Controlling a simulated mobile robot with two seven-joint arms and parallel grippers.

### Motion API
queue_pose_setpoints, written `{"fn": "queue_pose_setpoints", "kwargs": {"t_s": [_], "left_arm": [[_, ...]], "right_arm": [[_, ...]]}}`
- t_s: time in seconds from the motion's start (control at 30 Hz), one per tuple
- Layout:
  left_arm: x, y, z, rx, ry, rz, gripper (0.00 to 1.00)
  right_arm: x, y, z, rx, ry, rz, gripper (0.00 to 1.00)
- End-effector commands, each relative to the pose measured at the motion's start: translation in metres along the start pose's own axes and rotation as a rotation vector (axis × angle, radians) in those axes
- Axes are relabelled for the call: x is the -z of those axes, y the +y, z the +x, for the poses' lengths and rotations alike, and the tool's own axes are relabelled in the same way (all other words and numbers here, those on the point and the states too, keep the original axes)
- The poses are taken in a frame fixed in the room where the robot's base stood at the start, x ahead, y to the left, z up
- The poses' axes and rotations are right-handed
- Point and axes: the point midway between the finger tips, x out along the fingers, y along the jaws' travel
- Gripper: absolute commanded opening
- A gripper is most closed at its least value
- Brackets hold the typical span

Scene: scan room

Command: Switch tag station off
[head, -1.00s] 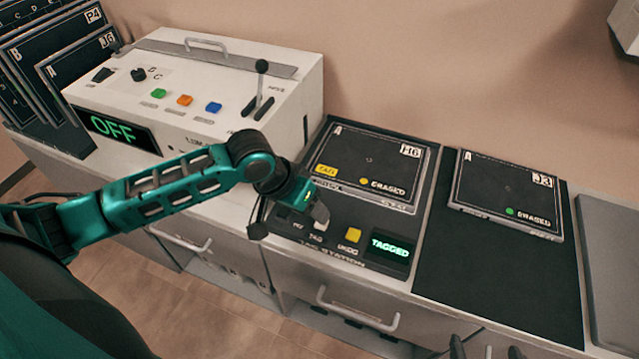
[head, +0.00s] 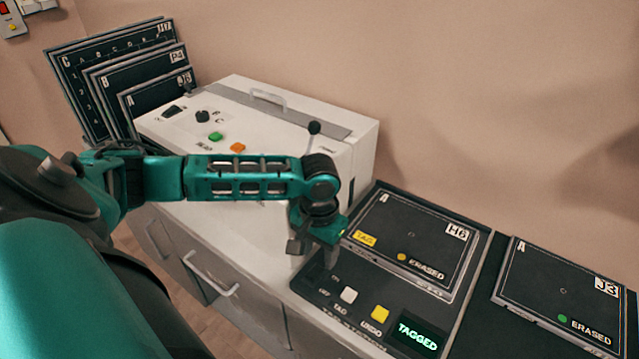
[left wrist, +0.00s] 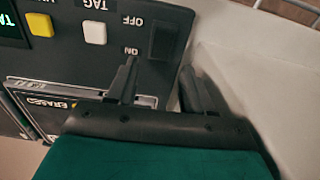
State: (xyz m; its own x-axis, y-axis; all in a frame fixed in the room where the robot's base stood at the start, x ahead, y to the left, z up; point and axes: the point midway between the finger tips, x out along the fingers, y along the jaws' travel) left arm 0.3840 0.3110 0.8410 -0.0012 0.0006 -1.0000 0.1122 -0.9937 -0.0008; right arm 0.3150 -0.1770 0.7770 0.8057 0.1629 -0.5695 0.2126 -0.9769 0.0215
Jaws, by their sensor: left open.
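The tag station (head: 462,290) is a dark panel on the counter, with a lit green TAGGED display (head: 418,333). Its black rocker switch (left wrist: 163,40) shows in the left wrist view, beside the upside-down words OFF and ON. I cannot tell which way it is tipped. My left gripper (head: 316,262) is open and empty, close to the switch end of the panel. In the left wrist view, my left gripper (left wrist: 158,70) has its fingertips just short of the switch, one toward each side. I cannot tell whether they touch the panel. My right gripper is not in view.
A white TAG button (head: 349,295) and a yellow UNDO button (head: 380,313) sit beside the switch. A plate marked H6 (head: 410,240) lies on the station, and one marked J3 (head: 565,290) lies to the right. A white machine (head: 330,125) with a lever stands close on the left.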

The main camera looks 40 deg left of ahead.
Motion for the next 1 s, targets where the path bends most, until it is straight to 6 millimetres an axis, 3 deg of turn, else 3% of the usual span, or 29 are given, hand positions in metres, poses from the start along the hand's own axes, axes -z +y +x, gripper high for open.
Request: {"fn": "queue_pose_setpoints", "kwargs": {"t_s": [0.23,0.63,1.0], "left_arm": [[0.0,0.001,0.033,-0.002,-0.001,0.001,0.51],[0.0,0.0,0.039,-0.001,0.001,0.001,0.5],[0.0,0.0,0.039,-0.001,0.001,0.001,0.15]], "right_arm": [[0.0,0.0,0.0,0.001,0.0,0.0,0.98],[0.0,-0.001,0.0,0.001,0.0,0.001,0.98],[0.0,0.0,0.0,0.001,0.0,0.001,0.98]]}}
